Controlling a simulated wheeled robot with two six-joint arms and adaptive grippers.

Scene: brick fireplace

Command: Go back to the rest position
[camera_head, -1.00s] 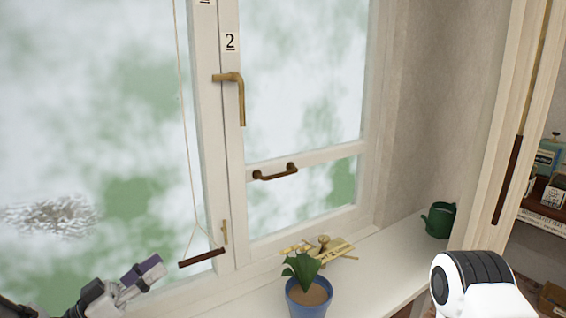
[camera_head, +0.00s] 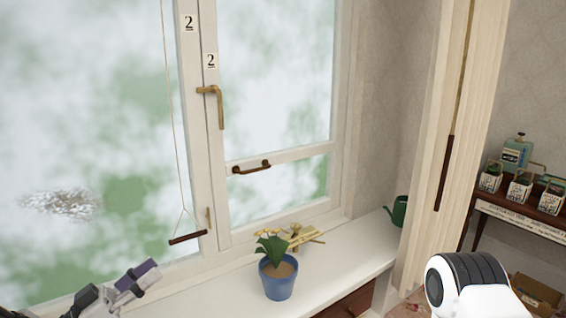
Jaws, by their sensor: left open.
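My left gripper (camera_head: 142,280) is at the lower left, in front of the window, open and with nothing seen between its fingers. It is apart from the blue pot (camera_head: 278,283) with a green plant, which stands upright on the sill to its right. A white and black part of my right arm (camera_head: 462,285) shows at the lower right. My right gripper is out of view.
The window has a brass handle (camera_head: 214,103) and a brown pull (camera_head: 251,167). A wooden bar (camera_head: 187,237) hangs on a cord. A green watering can (camera_head: 399,211) stands on the white sill (camera_head: 340,272). A shelf with small boxes (camera_head: 519,188) is at the right.

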